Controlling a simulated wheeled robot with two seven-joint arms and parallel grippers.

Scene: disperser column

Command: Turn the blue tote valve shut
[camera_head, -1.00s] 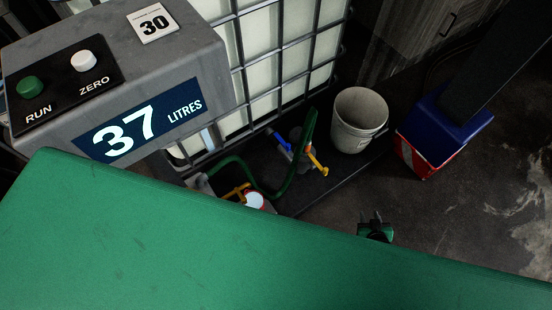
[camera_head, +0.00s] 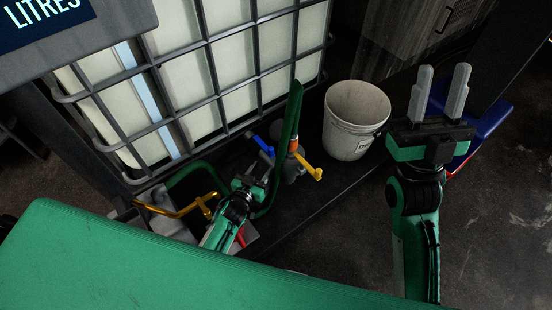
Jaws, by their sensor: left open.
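The blue valve handle (camera_head: 262,146) sits low at the front of the caged white tote, beside a yellow handle (camera_head: 309,168) on grey and orange fittings. A green hose (camera_head: 287,125) rises between them. My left gripper (camera_head: 254,172) is open, just below and left of the blue handle in the picture; I see no contact with it. The hose passes close on its right. The valve body is partly hidden by the hose. My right gripper (camera_head: 441,88) is raised at the right, fingers apart and empty.
The tote cage (camera_head: 207,42) fills the upper left. A white bucket (camera_head: 352,120) stands right of the valves. A brass pipe (camera_head: 180,210) and a red handle (camera_head: 240,237) lie near my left arm. A blue box (camera_head: 487,122) is behind my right gripper. Dark floor is free at lower right.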

